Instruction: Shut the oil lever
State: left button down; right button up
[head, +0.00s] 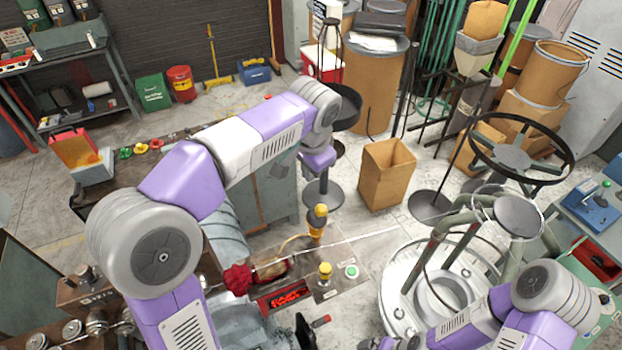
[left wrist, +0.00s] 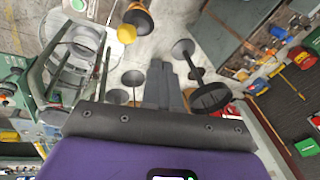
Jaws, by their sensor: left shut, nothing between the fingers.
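No part is plainly marked as the oil lever. A yellow knob (head: 320,210) on an orange stem stands at the back of the machine panel, and it may be the lever. A yellow ball (left wrist: 126,33) shows in the left wrist view, left of my fingers and apart from them. My left gripper (left wrist: 165,82) is shut and empty, its grey fingers side by side over the floor. In the head view the left hand is above and beyond the yellow knob, its fingers mostly hidden. My right arm comes in at lower right; its gripper is not visible.
The panel has a second yellow knob (head: 325,270), a green button (head: 351,271) and a red display (head: 285,298). A black wheel-like ring (head: 521,150) and a cardboard box (head: 387,172) stand to the right.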

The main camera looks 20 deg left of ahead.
pick_arm(q)
jog(key=shift+v, duration=2.3)
jog(key=shift+s+d+f, duration=0.1)
jog(key=shift+s+d, duration=0.05)
jog(key=shift+s, duration=0.05)
